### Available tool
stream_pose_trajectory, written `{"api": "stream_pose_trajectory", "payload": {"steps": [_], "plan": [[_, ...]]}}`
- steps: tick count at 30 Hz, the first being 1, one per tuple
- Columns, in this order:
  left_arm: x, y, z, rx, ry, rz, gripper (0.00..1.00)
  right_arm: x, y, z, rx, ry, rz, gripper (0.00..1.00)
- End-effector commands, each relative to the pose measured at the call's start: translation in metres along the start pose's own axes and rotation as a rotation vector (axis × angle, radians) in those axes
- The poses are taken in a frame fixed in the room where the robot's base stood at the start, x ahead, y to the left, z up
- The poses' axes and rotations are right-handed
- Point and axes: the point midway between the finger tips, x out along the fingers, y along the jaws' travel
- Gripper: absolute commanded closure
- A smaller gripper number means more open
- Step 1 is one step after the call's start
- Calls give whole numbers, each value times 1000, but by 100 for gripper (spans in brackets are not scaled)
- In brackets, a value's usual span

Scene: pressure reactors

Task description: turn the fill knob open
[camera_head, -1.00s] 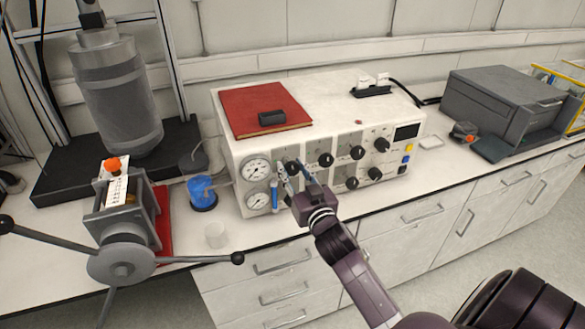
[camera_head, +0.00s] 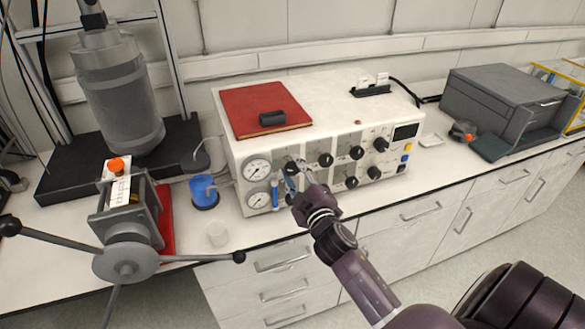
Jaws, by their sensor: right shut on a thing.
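The white control box (camera_head: 330,112) stands on the bench with two round gauges and several black knobs on its front. My right gripper (camera_head: 294,174) reaches up to the box front. It is shut on a black knob (camera_head: 291,167) at the left of the upper row, just right of the upper gauge (camera_head: 257,170). The fingers partly cover this knob, and its label and turn angle cannot be read. I cannot confirm from the picture that it is the fill knob. My left gripper is not in view.
Other black knobs (camera_head: 325,160) sit close by on the right. A blue tube (camera_head: 275,195) stands just left of the gripper. A red book (camera_head: 263,104) lies on the box.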

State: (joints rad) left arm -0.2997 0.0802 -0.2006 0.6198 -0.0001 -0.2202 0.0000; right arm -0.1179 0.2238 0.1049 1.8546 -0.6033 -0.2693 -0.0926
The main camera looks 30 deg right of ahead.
Motion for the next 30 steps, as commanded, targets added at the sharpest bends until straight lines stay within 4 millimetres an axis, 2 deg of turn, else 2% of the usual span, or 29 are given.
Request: {"api": "stream_pose_trajectory", "payload": {"steps": [6,15,30], "plan": [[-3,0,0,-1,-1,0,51,0,0,-1,-197,2,0,94],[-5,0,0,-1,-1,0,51,0,-1,-1,-401,2,0,94],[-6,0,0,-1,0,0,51,0,-2,0,-515,1,-1,94]]}}
